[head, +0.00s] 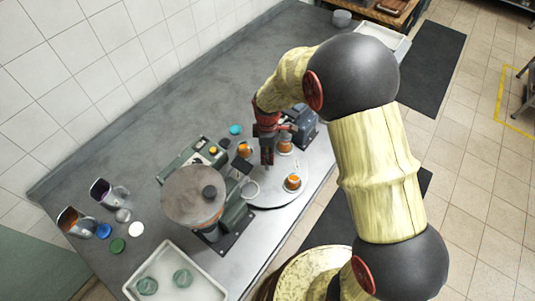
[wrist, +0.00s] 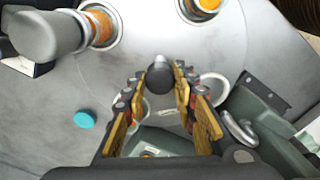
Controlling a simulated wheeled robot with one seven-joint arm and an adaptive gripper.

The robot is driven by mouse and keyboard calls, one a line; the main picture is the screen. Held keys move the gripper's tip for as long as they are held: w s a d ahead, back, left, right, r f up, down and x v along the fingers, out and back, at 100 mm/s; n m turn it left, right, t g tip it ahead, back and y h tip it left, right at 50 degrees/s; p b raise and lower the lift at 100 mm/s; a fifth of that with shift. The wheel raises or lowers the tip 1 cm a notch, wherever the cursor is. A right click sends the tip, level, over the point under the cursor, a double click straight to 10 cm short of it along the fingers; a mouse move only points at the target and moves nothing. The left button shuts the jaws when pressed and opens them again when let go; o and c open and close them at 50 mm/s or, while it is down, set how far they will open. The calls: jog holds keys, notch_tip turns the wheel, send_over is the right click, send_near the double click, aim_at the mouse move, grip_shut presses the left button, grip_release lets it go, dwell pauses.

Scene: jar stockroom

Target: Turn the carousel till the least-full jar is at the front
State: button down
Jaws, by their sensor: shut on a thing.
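The carousel is a round pale-grey plate (head: 272,200) on the counter, and it fills much of the wrist view (wrist: 215,50). Jars with orange contents stand near its rim: one at the left (head: 245,149), one at the back (head: 285,146) and one at the front right (head: 293,182). Two show in the wrist view, at upper left (wrist: 101,27) and top (wrist: 204,6). Their fill levels are hard to compare. A white ring (head: 250,188) marks the left front. My gripper (head: 267,160) points down over the plate's middle, its fingers shut on a dark round knob (wrist: 160,76).
A grey-green machine with a round brown top (head: 190,192) stands close left of the carousel, and a dark blue device (head: 302,125) behind it. A white tray (head: 205,287) holds green glass pieces. Tipped jars (head: 105,192) and loose lids (head: 118,245) lie left.

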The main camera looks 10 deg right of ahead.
jog(key=c, duration=1.4)
grip_release()
notch_tip(320, 180, up, 12)
